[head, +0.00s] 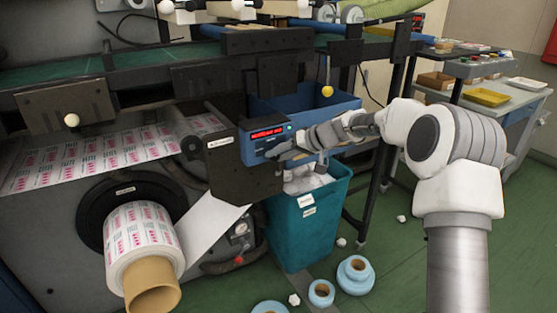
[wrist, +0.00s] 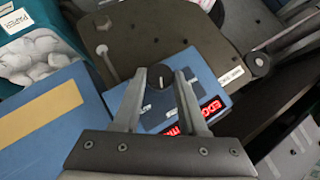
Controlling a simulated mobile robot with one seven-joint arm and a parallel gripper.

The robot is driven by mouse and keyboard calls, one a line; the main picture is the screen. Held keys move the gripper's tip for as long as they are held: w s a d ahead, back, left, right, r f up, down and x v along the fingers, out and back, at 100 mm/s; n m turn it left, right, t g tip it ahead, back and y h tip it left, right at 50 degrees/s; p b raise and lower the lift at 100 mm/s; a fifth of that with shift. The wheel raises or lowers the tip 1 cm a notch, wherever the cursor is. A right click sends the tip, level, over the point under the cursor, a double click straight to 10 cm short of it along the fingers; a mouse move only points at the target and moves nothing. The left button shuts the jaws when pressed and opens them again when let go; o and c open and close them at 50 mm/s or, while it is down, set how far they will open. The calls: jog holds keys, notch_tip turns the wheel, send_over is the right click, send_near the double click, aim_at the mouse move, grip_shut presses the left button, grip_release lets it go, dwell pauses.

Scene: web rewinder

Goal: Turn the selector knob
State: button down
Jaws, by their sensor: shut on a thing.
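The selector knob (wrist: 160,77) is a dark round knob with a light pointer line, on the face of a blue control box. In the wrist view it sits between the tips of my gripper (wrist: 160,74), which is shut on it. The blue control box (head: 249,152) with a red lit display (head: 267,133) shows in the head view, with my gripper (head: 276,150) at its front. The knob itself is hidden there by my gripper. The red display also shows in the wrist view (wrist: 211,109), upside down.
A teal bin (head: 290,232) with crumpled white waste stands below the box. A printed web roll (head: 142,238) sticks out at the left. Light blue rolls (head: 355,274) lie on the green floor. A table with trays (head: 488,97) stands at the right.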

jog(key=shift+w+d+f+m+g+y+b, duration=0.15)
jog(key=shift+m+g+y+b, duration=0.15)
jog(key=shift+m+y, duration=0.35)
jog(key=shift+s+f+m+g+y+b, duration=0.1)
jog(key=shift+m+g+y+b, duration=0.2)
jog(key=shift+y, duration=0.55)
jog(key=shift+c, duration=2.2)
grip_release()
jog(key=shift+d+r, duration=0.1)
jog(key=p+v, duration=0.2)
jog(key=v, duration=1.5)
jog(key=shift+p, duration=0.35)
jog(key=shift+d, duration=0.1)
